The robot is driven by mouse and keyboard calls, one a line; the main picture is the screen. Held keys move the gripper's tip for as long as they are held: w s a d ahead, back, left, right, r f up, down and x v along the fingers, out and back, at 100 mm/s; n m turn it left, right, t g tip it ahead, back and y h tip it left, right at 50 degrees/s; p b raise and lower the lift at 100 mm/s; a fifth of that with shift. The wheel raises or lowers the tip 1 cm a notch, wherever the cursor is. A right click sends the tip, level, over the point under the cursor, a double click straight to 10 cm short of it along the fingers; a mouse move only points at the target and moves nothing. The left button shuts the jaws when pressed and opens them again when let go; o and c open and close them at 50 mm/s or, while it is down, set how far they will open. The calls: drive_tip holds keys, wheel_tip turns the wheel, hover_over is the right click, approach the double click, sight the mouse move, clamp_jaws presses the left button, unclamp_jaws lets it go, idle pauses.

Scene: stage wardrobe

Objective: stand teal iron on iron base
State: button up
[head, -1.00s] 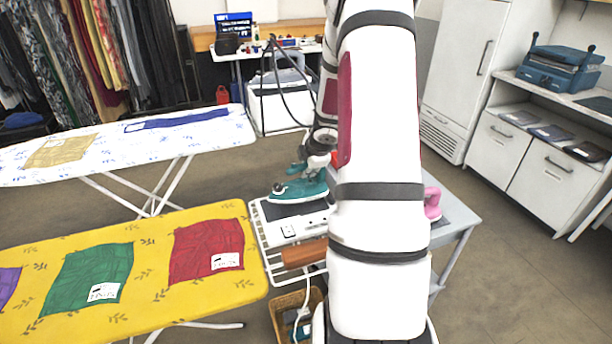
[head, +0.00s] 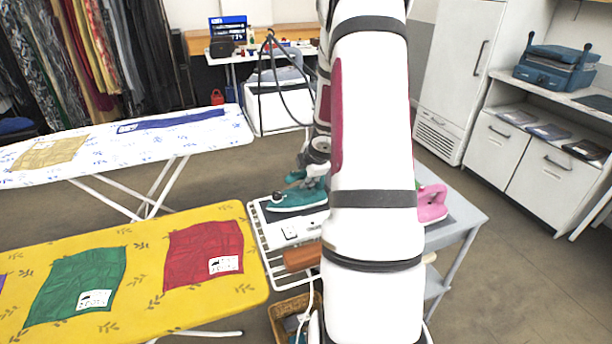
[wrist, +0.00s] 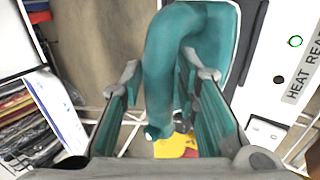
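The teal iron (head: 296,198) lies roughly flat on the iron base (head: 290,232), a white station with a dark resting plate. My arm hides part of both. My gripper (head: 316,176) is low over the iron's rear in the head view. In the wrist view the iron's curved teal handle (wrist: 160,70) passes between the two fingers of my gripper (wrist: 162,82). The fingers stand apart, with narrow gaps showing beside the handle. The base's white panel (wrist: 276,75), with a green light and "HEAT READ" lettering, is at the right.
A pink iron (head: 432,203) stands right of my arm on the grey table (head: 462,222). A yellow ironing board (head: 150,240) with coloured cloths is at the left, close to the base. A wicker basket (head: 283,308) is below. Open floor lies at the right.

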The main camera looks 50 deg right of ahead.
drive_tip(key=shift+r, duration=0.1)
drive_tip(key=s+a+r+m+h+p, duration=0.15)
drive_tip(key=a+r+p, duration=0.3)
drive_tip(key=r, duration=0.65)
drive_tip(key=s+a+r+m+h+p, duration=0.1)
drive_tip(key=s+a+r+m+p, duration=0.3)
drive_tip(key=r, duration=0.7)
drive_tip(key=s+a+r+m+b, duration=0.1)
drive_tip(key=s+a+r+m, duration=0.1)
drive_tip(key=a+r, duration=0.65)
drive_tip(key=s+a+m+y, duration=0.1)
drive_tip(key=s+a+y, duration=0.1)
drive_tip(key=s+a, duration=0.3)
drive_tip(key=s+a+r+m+y, duration=0.1)
drive_tip(key=s+a, duration=0.4)
drive_tip(key=a, duration=0.6)
drive_tip(key=s+a+m+y, duration=0.2)
drive_tip(key=s+a, duration=0.3)
drive_tip(key=a, duration=0.3)
drive_tip(key=shift+a+r+y, duration=0.15)
drive_tip(key=shift+y, duration=0.3)
